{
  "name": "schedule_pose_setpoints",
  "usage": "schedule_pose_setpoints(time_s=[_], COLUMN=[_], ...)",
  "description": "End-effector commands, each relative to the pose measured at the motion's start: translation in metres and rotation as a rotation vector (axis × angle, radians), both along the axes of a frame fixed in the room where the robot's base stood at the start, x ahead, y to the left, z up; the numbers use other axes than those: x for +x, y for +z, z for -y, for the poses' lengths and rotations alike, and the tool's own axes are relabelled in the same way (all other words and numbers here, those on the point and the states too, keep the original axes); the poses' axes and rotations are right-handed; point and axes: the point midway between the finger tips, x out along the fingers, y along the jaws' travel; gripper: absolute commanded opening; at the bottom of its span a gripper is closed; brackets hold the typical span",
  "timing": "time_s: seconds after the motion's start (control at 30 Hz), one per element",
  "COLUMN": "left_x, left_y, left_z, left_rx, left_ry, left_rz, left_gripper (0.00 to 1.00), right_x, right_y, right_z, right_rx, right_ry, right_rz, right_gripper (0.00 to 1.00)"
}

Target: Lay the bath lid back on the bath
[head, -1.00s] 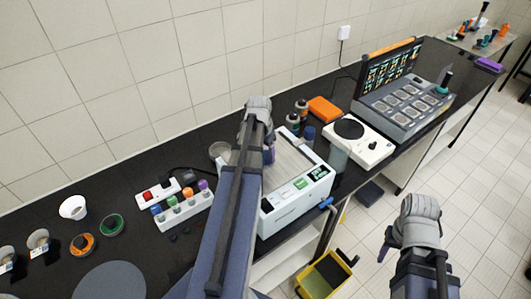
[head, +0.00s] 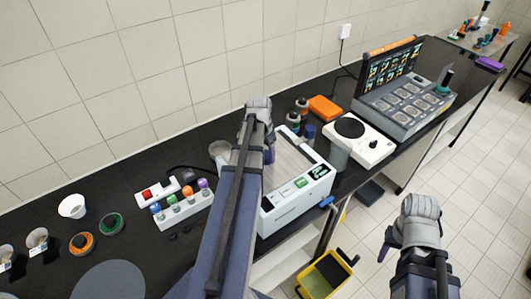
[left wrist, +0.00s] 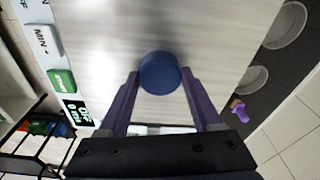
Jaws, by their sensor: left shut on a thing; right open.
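The bath (head: 290,213) is a white box with a front panel of buttons and a small display, standing on the black bench. The bath lid (head: 297,158) is a brushed metal plate over its top, partly hidden by my left arm. In the left wrist view the lid (left wrist: 105,35) fills the middle, with its round blue knob (left wrist: 160,73) between my purple fingers. My left gripper (left wrist: 160,82) is shut on the knob; in the head view it (head: 268,157) is partly hidden. I cannot tell whether the lid is fully seated. My right gripper (head: 386,248) is open, off the bench's front.
A white round-plate device (head: 370,147) stands right of the bath, with bottles (head: 293,122) behind. A rack with coloured caps (head: 183,207) and a switch strip (head: 158,190) stand left. A yellow bin (head: 325,275) is on the floor below.

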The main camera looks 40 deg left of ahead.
Motion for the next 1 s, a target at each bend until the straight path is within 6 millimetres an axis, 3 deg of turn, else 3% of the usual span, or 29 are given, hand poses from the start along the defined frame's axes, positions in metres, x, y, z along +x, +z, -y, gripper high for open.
schedule_pose_setpoints(time_s=[0.87,0.9,1.0], left_x=[0.0000,0.0000,0.0000], left_y=[-0.0042,-0.0042,-0.0042], left_z=[0.0000,0.0000,0.0000], left_rx=[0.000,0.000,0.000], left_ry=[0.000,0.000,0.000], left_rz=[0.000,0.000,0.000], left_gripper=[0.00,0.68,0.79], right_x=[0.0000,0.0000,0.0000], right_y=[-0.0042,-0.0042,-0.0042], right_z=[0.0000,0.0000,0.0000], right_rx=[0.000,0.000,0.000], right_ry=[0.000,0.000,0.000], right_rz=[0.000,0.000,0.000], right_gripper=[0.50,0.50,0.50])
